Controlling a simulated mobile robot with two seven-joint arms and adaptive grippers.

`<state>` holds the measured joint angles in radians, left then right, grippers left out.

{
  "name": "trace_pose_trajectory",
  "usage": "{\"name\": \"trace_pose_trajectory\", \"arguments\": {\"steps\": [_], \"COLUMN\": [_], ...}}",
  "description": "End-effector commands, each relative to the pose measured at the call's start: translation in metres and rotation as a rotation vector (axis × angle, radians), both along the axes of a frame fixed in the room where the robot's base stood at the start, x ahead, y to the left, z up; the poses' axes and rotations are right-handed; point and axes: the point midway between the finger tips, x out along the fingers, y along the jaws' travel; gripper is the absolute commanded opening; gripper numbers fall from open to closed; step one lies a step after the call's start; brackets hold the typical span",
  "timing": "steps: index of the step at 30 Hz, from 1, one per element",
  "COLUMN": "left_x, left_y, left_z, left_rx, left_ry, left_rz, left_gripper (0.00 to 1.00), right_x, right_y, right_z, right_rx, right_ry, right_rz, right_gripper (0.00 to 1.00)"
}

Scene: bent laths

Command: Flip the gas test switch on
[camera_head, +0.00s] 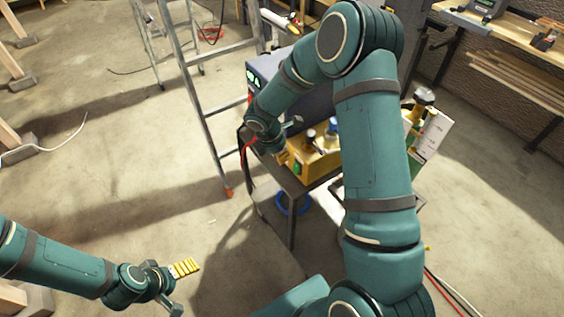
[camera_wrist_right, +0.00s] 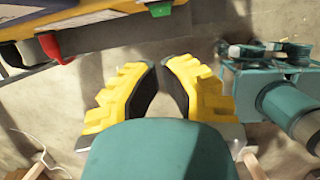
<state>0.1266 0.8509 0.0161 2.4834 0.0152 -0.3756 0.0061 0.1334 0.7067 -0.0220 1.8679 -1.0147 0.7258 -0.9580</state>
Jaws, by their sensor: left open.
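A yellow machine box (camera_head: 318,165) stands on a cart, partly behind my right arm. A green switch-like part (camera_head: 297,167) shows on its front. In the right wrist view, the machine's edge (camera_wrist_right: 105,17) crosses the top left, with a green part (camera_wrist_right: 160,8), a red part (camera_wrist_right: 50,47) and a black part. I cannot tell which is the gas test switch. My right gripper (camera_wrist_right: 160,64) is empty, its yellow fingers a small gap apart, below the machine edge in that view. My left gripper (camera_head: 185,280) is open and empty over the floor, lower left.
A dark grey unit (camera_head: 266,68) with lit green marks sits behind the yellow box. A metal ladder (camera_head: 207,95) stands just left of the cart. A workbench (camera_head: 505,30) is at the back right. Cables lie on the floor. The floor at left centre is clear.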

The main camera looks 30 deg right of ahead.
Motion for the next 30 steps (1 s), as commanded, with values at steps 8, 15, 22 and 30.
{"name": "trace_pose_trajectory", "arguments": {"steps": [8, 15, 22, 30], "left_x": [0.001, 0.002, 0.002, 0.001], "left_y": [0.001, 0.001, 0.001, 0.001], "left_z": [0.004, 0.005, 0.004, 0.003], "left_rx": [0.001, 0.001, 0.001, 0.001], "left_ry": [-0.003, -0.003, -0.003, -0.003], "left_rz": [0.004, 0.005, 0.003, 0.003], "left_gripper": [0.88, 0.88, 0.88, 0.88], "right_x": [0.0, 0.0, 0.0, -0.009], "right_y": [0.004, 0.005, 0.005, 0.02], "right_z": [0.034, 0.037, 0.036, 0.022], "right_rx": [0.0, 0.001, 0.001, 0.057], "right_ry": [-0.001, 0.0, 0.0, -0.003], "right_rz": [0.002, 0.002, 0.002, -0.047], "right_gripper": [0.0, 0.0, 0.0, 0.0]}}
